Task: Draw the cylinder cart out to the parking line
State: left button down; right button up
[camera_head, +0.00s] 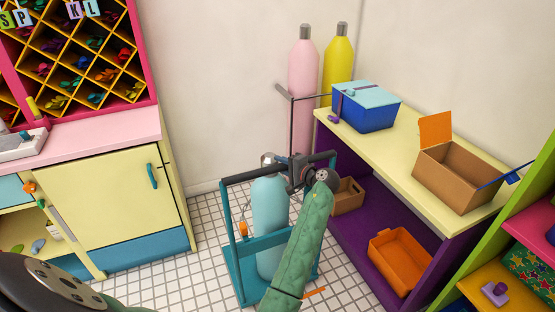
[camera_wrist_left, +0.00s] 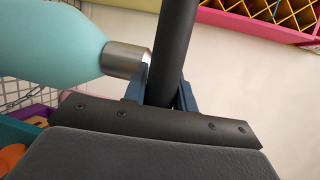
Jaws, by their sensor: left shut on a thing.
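The teal cylinder cart (camera_head: 234,280) stands on the tiled floor in the middle of the head view, with a pale blue gas cylinder (camera_head: 269,215) upright in it. Its dark handle bar (camera_head: 240,176) runs across the top. My left gripper (camera_head: 298,178) is shut on the handle bar, right of the cylinder's top. In the left wrist view the dark bar (camera_wrist_left: 177,45) passes between the fingers, beside the cylinder's metal neck (camera_wrist_left: 125,60). My green-sleeved arm hides part of the cart's right side. A short orange strip (camera_head: 315,292) shows beside the arm; I cannot tell if it is the parking line.
A yellow-topped bench (camera_head: 400,145) with a blue box (camera_head: 364,108) and an open brown box (camera_head: 458,175) stands right. Pink (camera_head: 303,70) and yellow (camera_head: 338,65) cylinders stand behind it. A yellow cabinet (camera_head: 100,200) stands left. Some tiled floor lies between cabinet and cart.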

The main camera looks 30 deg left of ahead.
pick_arm(q)
jog(key=shift+s+d, duration=0.6)
jog(key=shift+d, duration=0.05)
jog(key=shift+d+f, duration=0.15)
jog(key=shift+f, duration=0.1)
pick_arm(e)
jog(key=shift+s+d+f, duration=0.15)
jog(key=shift+s+f, duration=0.05)
jog(key=shift+f, duration=0.3)
pick_arm(q)
jog(key=shift+s, duration=0.1)
jog(key=c, duration=1.1)
grip_release()
jog(key=shift+d, duration=0.1)
jog(key=shift+r, duration=0.2)
pick_arm(e)
jog(key=shift+d+r, duration=0.15)
jog(key=shift+d, duration=0.1)
